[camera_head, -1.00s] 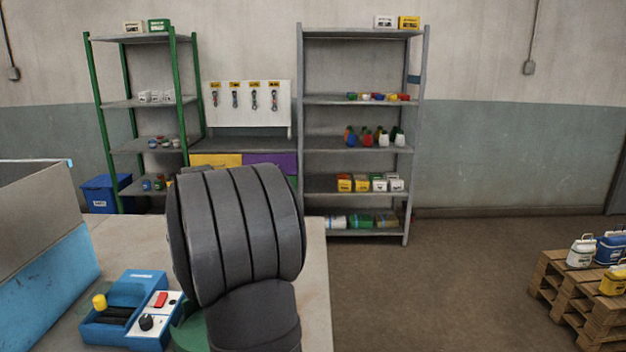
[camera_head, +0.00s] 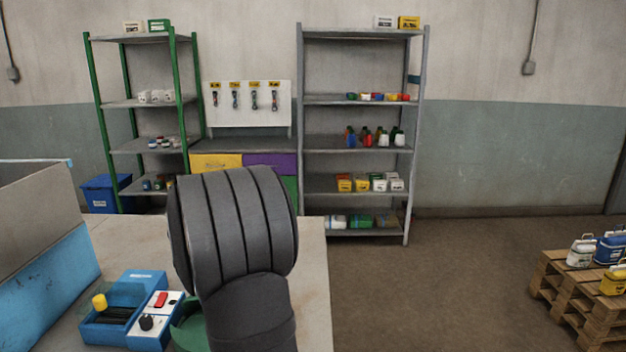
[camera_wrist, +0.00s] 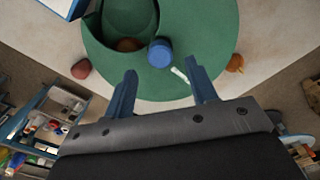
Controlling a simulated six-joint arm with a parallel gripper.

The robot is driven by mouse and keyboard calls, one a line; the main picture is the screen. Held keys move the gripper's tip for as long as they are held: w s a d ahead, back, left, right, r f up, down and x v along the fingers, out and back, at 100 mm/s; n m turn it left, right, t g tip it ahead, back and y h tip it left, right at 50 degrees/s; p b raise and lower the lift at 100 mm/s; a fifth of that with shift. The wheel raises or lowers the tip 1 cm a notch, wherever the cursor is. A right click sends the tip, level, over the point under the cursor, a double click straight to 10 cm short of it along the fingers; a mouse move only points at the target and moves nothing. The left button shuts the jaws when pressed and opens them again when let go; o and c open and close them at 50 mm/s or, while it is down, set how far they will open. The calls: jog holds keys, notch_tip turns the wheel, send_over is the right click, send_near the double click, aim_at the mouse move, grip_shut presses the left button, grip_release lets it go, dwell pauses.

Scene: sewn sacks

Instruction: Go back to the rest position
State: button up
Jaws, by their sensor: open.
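My gripper (camera_wrist: 160,70) shows in the wrist view with its two blue fingers apart and nothing between them. Beyond the fingertips is a green round base (camera_wrist: 215,40) with a darker green hollow part (camera_wrist: 125,20) on it. A blue round-ended piece (camera_wrist: 160,53) and a small pale strip lie on the green base, ahead of the fingers. In the head view my dark grey arm stands in front and the gripper is out of sight. The green base (camera_head: 190,333) shows there only as a sliver beside my arm.
A blue control box (camera_head: 128,315) with a yellow knob stands on the pale table (camera_head: 312,300), beside a blue and grey bin (camera_head: 40,250). Shelves (camera_head: 355,235) stand along the back wall. A wooden pallet (camera_head: 560,290) with containers is at right. Open floor lies between.

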notch_tip(320, 180, down, 5)
jog(key=n, duration=0.4)
jog(key=shift+r, duration=0.15)
jog(key=n, duration=0.5)
jog(key=shift+m, duration=0.3)
dwell(0.3)
jog(key=m, duration=0.3)
jog(key=shift+m, duration=0.3)
jog(key=m, duration=0.3)
jog(key=shift+m, duration=0.4)
jog(key=shift+r+m, duration=0.15)
jog(key=shift+m, duration=0.15)
jog(key=shift+r, duration=1.3)
